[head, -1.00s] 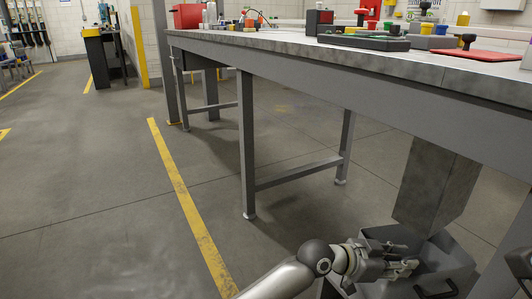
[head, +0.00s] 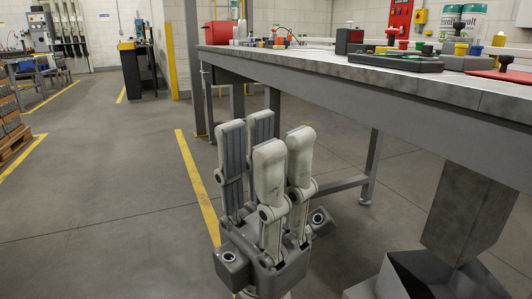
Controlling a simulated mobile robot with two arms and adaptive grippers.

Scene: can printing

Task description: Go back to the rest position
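My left gripper (head: 266,142) stands large in the lower middle of the head view, with its fingers pointing up. It has pale fingers, some with dark ribbed pads, on a grey palm. The fingers are spread apart with a gap between them and nothing in it. It appears in front of the table's left legs, apart from the tabletop in the picture. My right gripper is not in view.
A long grey table (head: 420,92) runs along the right with coloured stamps and boxes on top. A grey chute (head: 467,212) hangs under it above a grey bin-like shape (head: 440,278). Open floor with a yellow line (head: 196,180) lies left.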

